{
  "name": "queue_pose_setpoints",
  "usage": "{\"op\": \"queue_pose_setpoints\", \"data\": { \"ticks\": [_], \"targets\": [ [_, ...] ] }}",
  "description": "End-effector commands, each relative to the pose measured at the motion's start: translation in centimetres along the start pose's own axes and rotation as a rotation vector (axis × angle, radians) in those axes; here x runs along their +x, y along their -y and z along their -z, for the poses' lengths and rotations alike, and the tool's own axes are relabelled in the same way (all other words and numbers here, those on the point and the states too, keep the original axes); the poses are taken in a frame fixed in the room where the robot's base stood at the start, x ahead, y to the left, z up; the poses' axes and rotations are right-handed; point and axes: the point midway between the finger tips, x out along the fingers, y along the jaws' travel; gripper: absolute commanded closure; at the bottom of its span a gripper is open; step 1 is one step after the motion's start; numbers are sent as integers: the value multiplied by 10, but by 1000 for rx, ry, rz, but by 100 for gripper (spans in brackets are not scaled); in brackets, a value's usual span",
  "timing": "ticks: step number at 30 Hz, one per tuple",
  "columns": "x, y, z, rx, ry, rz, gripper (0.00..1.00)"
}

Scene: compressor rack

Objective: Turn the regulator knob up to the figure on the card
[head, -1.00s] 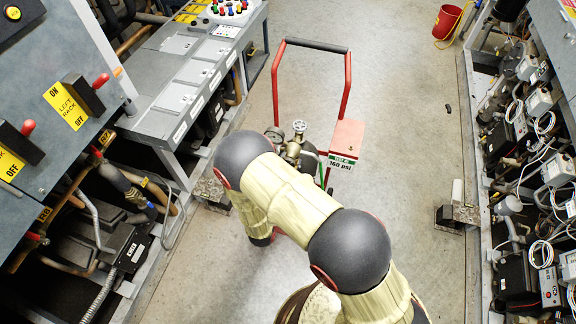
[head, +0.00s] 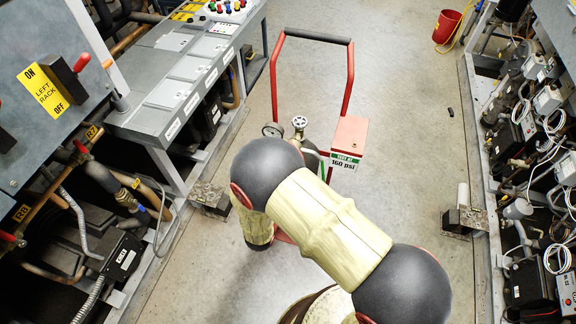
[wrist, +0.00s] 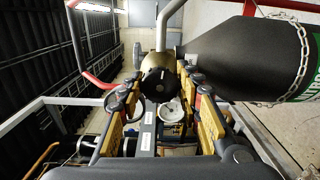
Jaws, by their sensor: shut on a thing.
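The regulator knob (wrist: 158,84) is black and round with a pale mark, on a brass body (wrist: 157,62) in the wrist view. My gripper (wrist: 158,88) has yellow-padded fingers on both sides of the knob and is shut on it. The card (head: 345,161) on the red cart box reads 160 psi in the head view. In the head view my arm hides the knob and my gripper.
The red-handled cart (head: 349,85) stands in the aisle. A dark cylinder (wrist: 245,60) with a chain lies close to the right of my gripper in the wrist view. Racks line both sides. A red bucket (head: 447,26) stands at the back.

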Motion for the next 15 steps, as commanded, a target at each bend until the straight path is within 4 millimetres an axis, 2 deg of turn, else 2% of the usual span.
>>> {"op": "queue_pose_setpoints", "data": {
  "ticks": [6,15],
  "targets": [
    [0,3,0,131,0,1,91],
    [0,3,-1,217,0,3,91]
  ]
}}
